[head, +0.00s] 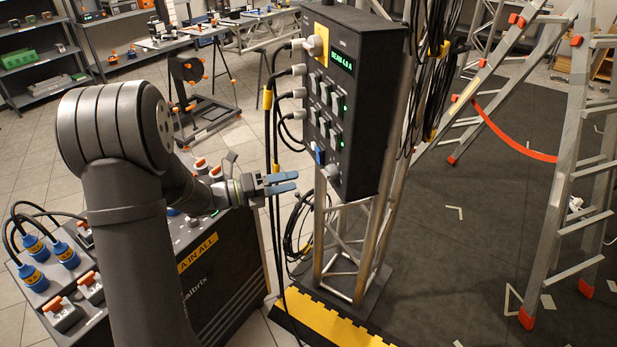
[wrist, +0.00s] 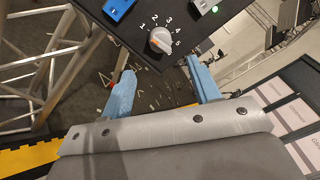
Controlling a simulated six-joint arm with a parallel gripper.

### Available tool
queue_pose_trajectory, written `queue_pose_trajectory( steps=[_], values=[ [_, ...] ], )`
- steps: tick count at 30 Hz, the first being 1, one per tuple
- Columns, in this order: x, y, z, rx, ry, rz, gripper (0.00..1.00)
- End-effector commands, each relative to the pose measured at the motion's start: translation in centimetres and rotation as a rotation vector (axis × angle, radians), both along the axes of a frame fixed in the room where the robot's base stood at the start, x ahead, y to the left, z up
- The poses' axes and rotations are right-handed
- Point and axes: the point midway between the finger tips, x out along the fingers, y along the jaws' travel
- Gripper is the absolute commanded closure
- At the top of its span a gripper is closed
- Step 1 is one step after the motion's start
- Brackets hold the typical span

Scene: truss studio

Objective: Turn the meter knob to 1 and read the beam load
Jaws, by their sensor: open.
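The meter knob (wrist: 160,40) is a small round grey knob low on a dark panel, with the numbers 1 to 5 around it. I cannot tell for sure which number it points at. It also shows at the lower edge of the black meter box (head: 367,110) in the head view. The green display (head: 341,62) is small; its text seems to end in "4.0 A". My gripper (head: 297,181) is open and empty, its blue fingers pointing at the knob from the left. In the wrist view the fingers (wrist: 160,68) lie either side of the knob, apart from it.
Switches and a blue switch (wrist: 118,8) sit near the knob. Black cables (head: 272,120) hang beside the box's left side. A metal truss (head: 365,240) carries the box. A control case (head: 225,255) stands below my arm; a ladder (head: 560,170) stands at right.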

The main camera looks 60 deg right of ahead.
Motion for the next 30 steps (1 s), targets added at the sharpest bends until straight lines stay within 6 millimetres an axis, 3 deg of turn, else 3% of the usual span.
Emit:
queue_pose_trajectory(
  steps=[6,12,30],
  values=[
    [3.1,3.7,-0.2,0.000,0.000,0.004,0.44],
    [4.7,5.6,-0.2,0.000,0.000,0.001,0.44],
    [5.3,6.4,-0.3,0.000,0.000,0.000,0.44]
  ],
)
